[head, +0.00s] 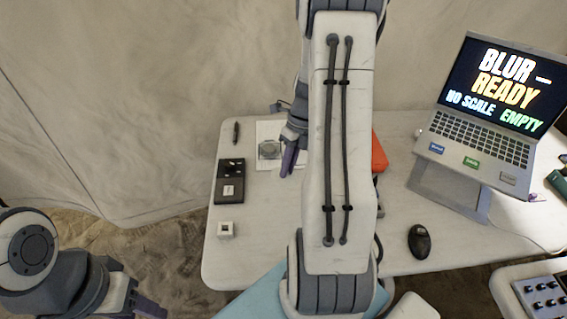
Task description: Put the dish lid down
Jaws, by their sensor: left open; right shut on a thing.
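A small clear, greenish dish (269,149) lies on a white sheet (266,131) at the back left of the table. My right gripper (289,162) is just right of the dish, fingers pointing down, shut on the dish lid. The lid itself cannot be made out clearly at this size, and my arm hides much of the area to its right. My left gripper (148,309) is open and low at the bottom left, off the table and far from the dish.
A black case (229,182) and a small white block (226,229) stand at the left edge, with a dark pen-like item (236,133) behind. An orange-red object (379,153) is partly behind my arm. A laptop (480,113) on a stand and a mouse (419,241) are right.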

